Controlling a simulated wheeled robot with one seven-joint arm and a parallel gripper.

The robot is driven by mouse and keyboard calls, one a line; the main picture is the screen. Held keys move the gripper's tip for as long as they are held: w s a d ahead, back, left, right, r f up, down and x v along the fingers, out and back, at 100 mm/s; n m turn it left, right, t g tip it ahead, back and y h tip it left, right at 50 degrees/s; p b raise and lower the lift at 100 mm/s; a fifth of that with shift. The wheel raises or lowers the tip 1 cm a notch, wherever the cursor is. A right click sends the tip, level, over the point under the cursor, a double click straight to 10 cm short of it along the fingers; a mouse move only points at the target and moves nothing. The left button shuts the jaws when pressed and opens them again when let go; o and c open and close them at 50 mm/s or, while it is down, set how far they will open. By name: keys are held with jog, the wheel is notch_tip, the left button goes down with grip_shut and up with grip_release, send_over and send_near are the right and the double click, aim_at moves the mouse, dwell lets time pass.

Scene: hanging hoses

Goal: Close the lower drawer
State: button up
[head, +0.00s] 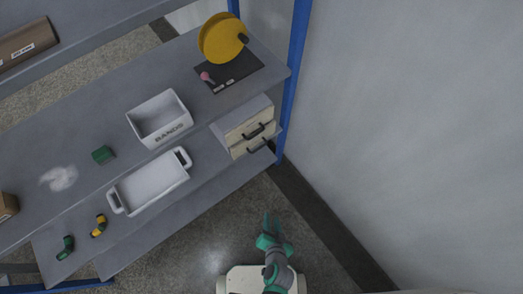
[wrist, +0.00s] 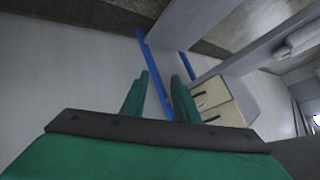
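A small cabinet with two cream drawer fronts is mounted at the right end of the shelving. The upper drawer (head: 243,134) and the lower drawer (head: 239,152) each have a dark handle. The lower front appears to sit about level with or slightly out from the upper; how far it is open is hard to tell. My gripper (head: 267,218) is in front of and below the cabinet, well apart from it. In the wrist view my gripper (wrist: 160,84) has its two green fingers apart with nothing between them, and the drawer fronts show to the right beyond them.
A blue post (head: 292,75) stands right of the cabinet, close to a grey wall (head: 420,120). A white bin (head: 160,118), a white tray (head: 150,183) and a yellow disc (head: 220,38) rest on the shelves. The floor around my gripper is clear.

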jog(key=w+f+m+y, duration=0.35)
jog(key=w+f, duration=0.25)
jog(key=w, duration=0.4)
jog(key=w+d+r+t+y, duration=0.3)
jog(key=w+r+y, duration=0.3)
jog(key=w, duration=0.6)
jog(key=r+x, duration=0.1)
jog(key=x, duration=0.9)
jog(key=shift+w+m+h, duration=0.35)
jog(key=shift+w, duration=0.25)
jog(key=shift+f, duration=0.15)
grip_shut()
